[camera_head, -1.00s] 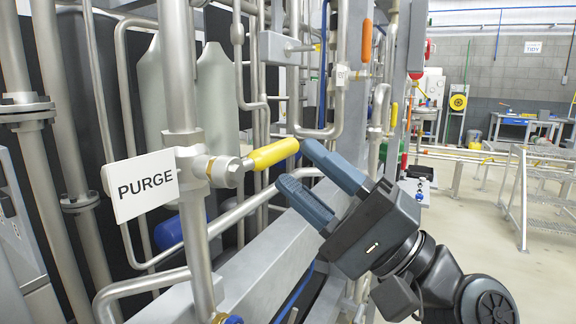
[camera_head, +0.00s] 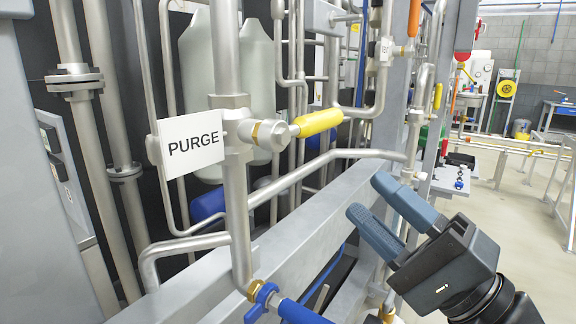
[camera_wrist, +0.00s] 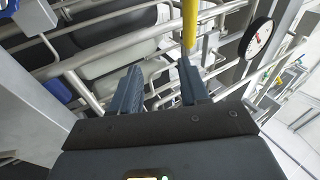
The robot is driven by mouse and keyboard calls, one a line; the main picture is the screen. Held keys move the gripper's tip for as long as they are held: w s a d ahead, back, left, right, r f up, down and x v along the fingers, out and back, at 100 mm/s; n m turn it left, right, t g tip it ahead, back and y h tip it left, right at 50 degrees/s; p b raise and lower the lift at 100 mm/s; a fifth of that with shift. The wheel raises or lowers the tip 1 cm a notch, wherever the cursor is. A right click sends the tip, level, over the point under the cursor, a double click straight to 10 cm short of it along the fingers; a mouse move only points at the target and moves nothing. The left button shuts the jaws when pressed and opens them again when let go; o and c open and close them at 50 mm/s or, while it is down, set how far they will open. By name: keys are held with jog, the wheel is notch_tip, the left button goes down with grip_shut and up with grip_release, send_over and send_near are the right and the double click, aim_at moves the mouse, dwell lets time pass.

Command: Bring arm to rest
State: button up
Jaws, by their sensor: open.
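My gripper (camera_head: 372,196) is open and empty at the lower right of the head view, its two blue-grey fingers pointing up and left. The wrist view shows the same open fingers (camera_wrist: 160,88) with nothing held between them. The purge valve's yellow handle (camera_head: 320,122) lies sideways, up and left of my fingertips and clear of them in the head view. In the wrist view a yellow bar (camera_wrist: 190,25) shows just beyond the right fingertip; whether it touches cannot be told. The white PURGE sign (camera_head: 192,145) is left of the valve.
A grey beam (camera_head: 250,255) runs diagonally below the valve. A blue-handled valve (camera_head: 262,298) is at the bottom. Steel pipes (camera_head: 300,172) crowd the left and middle. A round gauge (camera_wrist: 256,37) is at the right of the wrist view. Open floor (camera_head: 505,215) lies to the right.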

jog(key=s+d+f+h, duration=0.4)
jog(key=s+f+h, duration=0.25)
jog(key=f, duration=0.45)
jog(key=s+d+f+h, duration=0.4)
jog(key=s+f+h, duration=0.25)
jog(key=f, duration=0.45)
jog(key=s+d+n+g+h+p, duration=0.1)
jog(key=s+n, duration=0.8)
jog(key=s, duration=1.1)
jog(key=shift+s+d+n+g+h+p, duration=0.3)
jog(key=shift+g+h, duration=0.4)
jog(key=shift+h, duration=0.3)
